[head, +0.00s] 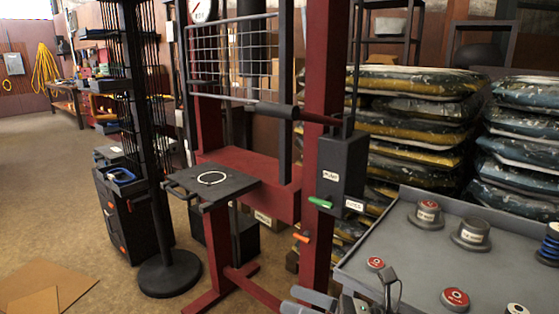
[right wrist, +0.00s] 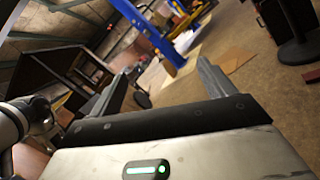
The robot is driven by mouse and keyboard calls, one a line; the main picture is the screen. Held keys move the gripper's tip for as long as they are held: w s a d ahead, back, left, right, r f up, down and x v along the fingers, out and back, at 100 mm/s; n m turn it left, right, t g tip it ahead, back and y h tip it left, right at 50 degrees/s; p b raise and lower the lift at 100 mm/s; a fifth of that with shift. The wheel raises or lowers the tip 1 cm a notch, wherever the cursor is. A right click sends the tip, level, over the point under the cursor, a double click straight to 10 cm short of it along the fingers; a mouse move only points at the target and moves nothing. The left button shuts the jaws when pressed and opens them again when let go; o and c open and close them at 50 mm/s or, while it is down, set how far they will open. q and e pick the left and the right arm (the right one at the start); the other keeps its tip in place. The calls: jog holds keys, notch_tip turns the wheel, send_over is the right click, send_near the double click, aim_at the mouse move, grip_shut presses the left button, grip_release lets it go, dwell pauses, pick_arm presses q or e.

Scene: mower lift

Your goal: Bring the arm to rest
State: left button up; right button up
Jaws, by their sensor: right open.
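My right gripper (head: 362,300) shows at the bottom edge of the head view, in front of the grey table's near left corner. Only part of it is in frame there. In the right wrist view its two grey fingers (right wrist: 165,82) stand wide apart, with nothing between them. Floor and blurred furniture show beyond the fingers. My left gripper is in neither view.
A red press frame (head: 325,130) with a black labelled box (head: 341,165) and green lever (head: 320,202) stands ahead. The grey table (head: 400,235) at right holds several knobbed discs. Stacked bags (head: 410,110) stand behind. Floor (head: 60,180) at left is mostly open.

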jog(key=s+d+f+n+t+h, duration=0.1)
jog(key=s+d+f+n+h, duration=0.2)
jog(key=n, duration=0.7)
jog(key=s+d+f+n+t+h, duration=0.1)
jog(key=s+d+f+n+h, duration=0.2)
jog(key=s+f+n+h, duration=0.3)
jog(key=s+d+f+n+t+h, duration=0.2)
jog(key=s+f+n+h, duration=0.3)
jog(key=f+n, duration=0.5)
jog(key=d+n+h, duration=0.1)
jog(key=n, duration=0.3)
jog(key=shift+s+d+n+p, duration=0.3)
jog(key=shift+d+n, duration=0.1)
